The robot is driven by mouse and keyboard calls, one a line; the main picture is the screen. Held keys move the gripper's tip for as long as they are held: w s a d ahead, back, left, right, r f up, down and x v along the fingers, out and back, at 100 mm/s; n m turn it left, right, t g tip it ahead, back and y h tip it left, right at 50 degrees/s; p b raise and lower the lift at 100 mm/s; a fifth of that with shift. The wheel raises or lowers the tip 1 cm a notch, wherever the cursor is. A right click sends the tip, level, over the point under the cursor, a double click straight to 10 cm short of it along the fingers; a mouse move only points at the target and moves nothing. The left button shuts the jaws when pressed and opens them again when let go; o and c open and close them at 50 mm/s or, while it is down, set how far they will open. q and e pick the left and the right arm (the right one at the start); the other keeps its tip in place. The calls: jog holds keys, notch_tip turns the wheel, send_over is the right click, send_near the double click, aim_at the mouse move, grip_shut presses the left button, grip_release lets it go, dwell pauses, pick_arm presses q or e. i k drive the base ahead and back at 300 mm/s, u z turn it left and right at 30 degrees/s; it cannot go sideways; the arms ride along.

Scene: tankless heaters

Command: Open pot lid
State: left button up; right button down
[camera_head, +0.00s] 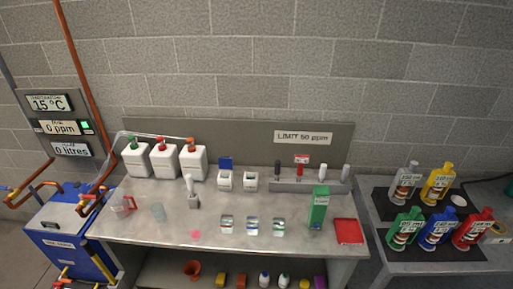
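Neither of my grippers is in view. No thing here is clearly marked as the pot. Two small white open-topped containers (224,182) (250,183) stand at the back middle of the metal bench (150,236). A blue flap or lid (225,162) stands upright behind the left one; I cannot tell whether it is joined to it. Three small clear jars with labels, a left one (226,225), a middle one (252,227) and a right one (279,227), stand in a row nearer the front. Their tops are too small to read clearly.
White bottles with coloured caps (164,163) stand at the back left. A green box (318,207) and red tray (348,232) are at the right. A clear beaker (158,213) is at the left. Coloured bottles (437,232) stand on the right table.

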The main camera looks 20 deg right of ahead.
aim_at(226, 162)
jog(key=z, duration=0.15)
jog(key=i, duration=1.15)
jog(key=u, duration=0.65)
